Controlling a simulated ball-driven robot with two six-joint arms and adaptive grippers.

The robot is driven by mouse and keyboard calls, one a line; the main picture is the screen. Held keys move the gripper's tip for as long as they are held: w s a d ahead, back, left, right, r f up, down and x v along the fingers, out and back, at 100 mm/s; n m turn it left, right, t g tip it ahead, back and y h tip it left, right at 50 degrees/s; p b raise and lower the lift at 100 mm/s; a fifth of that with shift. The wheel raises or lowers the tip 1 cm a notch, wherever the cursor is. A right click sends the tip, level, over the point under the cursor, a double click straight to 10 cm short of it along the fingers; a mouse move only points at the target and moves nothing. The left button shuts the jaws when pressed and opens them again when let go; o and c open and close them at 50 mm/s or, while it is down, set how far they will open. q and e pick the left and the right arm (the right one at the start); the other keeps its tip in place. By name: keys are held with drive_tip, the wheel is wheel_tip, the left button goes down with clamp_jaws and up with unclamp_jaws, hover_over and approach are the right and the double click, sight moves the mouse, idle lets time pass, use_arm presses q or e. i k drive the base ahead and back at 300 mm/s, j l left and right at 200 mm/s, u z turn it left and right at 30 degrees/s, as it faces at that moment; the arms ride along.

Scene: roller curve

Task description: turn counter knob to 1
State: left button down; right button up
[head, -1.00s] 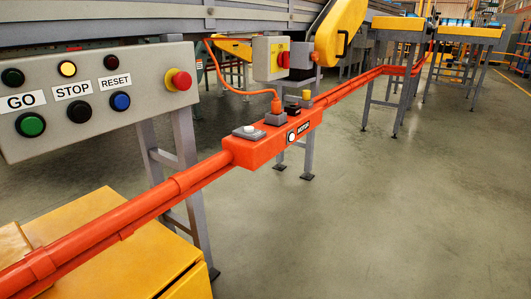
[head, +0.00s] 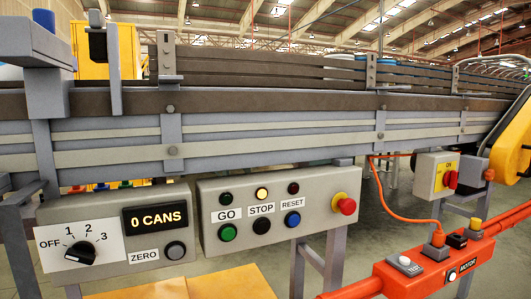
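The black counter knob (head: 81,251) sits on a white plate (head: 57,263) at the lower left of the head view. The plate is marked OFF, 1, 2 and 3 around the knob. The knob's grip slants up to the right, roughly toward the 3; its mark is too small to read surely. The knob is on a grey counter box (head: 141,265) with a black display (head: 155,219) reading 0 CANS and a dark ZERO button (head: 175,250). Neither of my grippers is in view.
A grey panel (head: 226,190) with GO, STOP and RESET buttons and a red stop button (head: 345,204) stands right of the counter box. Its middle yellow lamp is lit. A conveyor (head: 270,145) runs above. An orange MOTOR box (head: 430,272) is at lower right.

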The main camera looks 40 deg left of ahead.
sight(84, 251)
drive_tip(key=u, duration=2.25)
